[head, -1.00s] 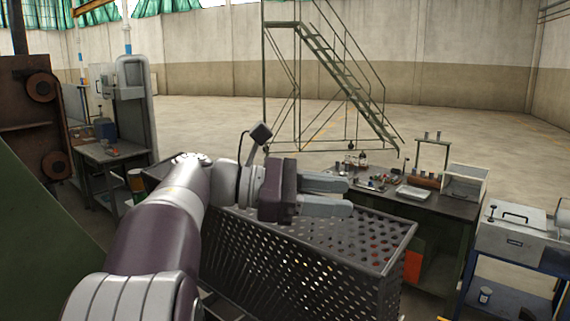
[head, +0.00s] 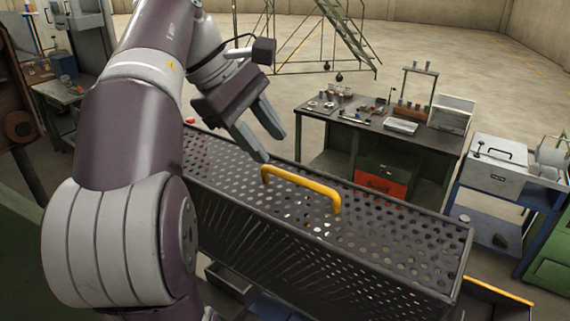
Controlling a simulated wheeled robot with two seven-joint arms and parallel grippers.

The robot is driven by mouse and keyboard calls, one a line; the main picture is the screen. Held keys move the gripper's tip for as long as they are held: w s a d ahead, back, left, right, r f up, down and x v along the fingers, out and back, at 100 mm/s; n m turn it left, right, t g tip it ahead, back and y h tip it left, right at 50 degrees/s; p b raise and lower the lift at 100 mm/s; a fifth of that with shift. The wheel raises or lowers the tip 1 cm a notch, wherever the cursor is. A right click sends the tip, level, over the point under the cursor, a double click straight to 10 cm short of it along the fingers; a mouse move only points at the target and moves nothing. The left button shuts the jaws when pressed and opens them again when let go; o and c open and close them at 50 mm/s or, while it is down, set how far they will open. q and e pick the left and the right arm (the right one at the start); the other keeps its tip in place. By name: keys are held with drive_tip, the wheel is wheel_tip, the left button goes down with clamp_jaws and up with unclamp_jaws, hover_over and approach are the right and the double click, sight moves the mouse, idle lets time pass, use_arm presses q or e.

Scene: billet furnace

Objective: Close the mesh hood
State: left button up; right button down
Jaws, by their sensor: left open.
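The mesh hood (head: 390,234) is a dark perforated metal box in the middle of the head view. Its top panel lies flat, and a yellow bar handle (head: 301,183) stands up from it. My left gripper (head: 268,147) is open and empty above the far left part of the top panel, to the left of and beyond the handle. Its fingers point down and to the right. Whether the fingers touch the panel I cannot tell. My left arm hides the left end of the hood. My right gripper is not in view.
A dark workbench (head: 345,128) with small tools and a white tray (head: 401,126) stands behind the hood. A grey machine (head: 497,165) on a blue stand is at the right. A green stair frame (head: 335,30) stands at the back. Open floor lies beyond.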

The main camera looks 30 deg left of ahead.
sight(299, 179)
use_arm(q)
drive_tip(key=d+f, duration=0.1)
drive_tip(key=d+f+p, duration=0.1)
drive_tip(key=d+f, duration=0.1)
drive_tip(key=shift+w+d, duration=0.2)
drive_tip(key=shift+w, duration=0.2)
drive_tip(key=w+f, duration=0.2)
drive_tip(key=f, duration=0.1)
drive_tip(key=shift+w+a+f, duration=0.15)
drive_tip(key=shift+a+f, duration=0.1)
drive_tip(key=shift+a, duration=0.15)
drive_tip(key=shift+s+d+r, duration=0.1)
drive_tip(key=shift+s+d, duration=0.2)
drive_tip(key=shift+s+d+r, duration=0.1)
drive_tip(key=shift+d, duration=0.1)
drive_tip(key=c, duration=0.4)
drive_tip(key=shift+d, duration=0.1)
clamp_jaws()
